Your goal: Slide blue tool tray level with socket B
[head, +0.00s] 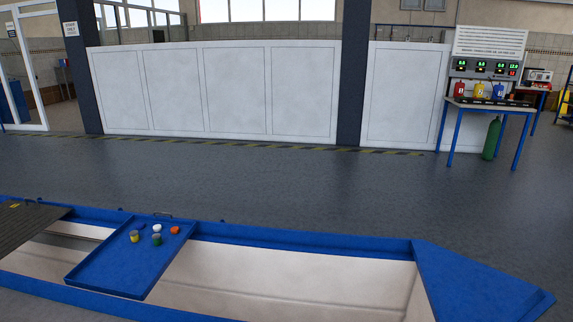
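The blue tool tray (118,270) lies across the long blue-framed pit (330,240), left of the middle of the head view. Several small items stand on its far half, among them an orange one (175,230), a white one (157,227) and a green one (157,240). A small dark handle (162,214) shows by the tray's far edge. No label for socket B can be read. Neither of my grippers is in view.
A dark ribbed cover (28,222) lies over the pit's left end. The pit is open right of the tray, up to a blue sloped end plate (475,285). Grey floor (300,185) beyond is clear. A blue-legged bench (490,103) and a green cylinder (492,138) stand back right.

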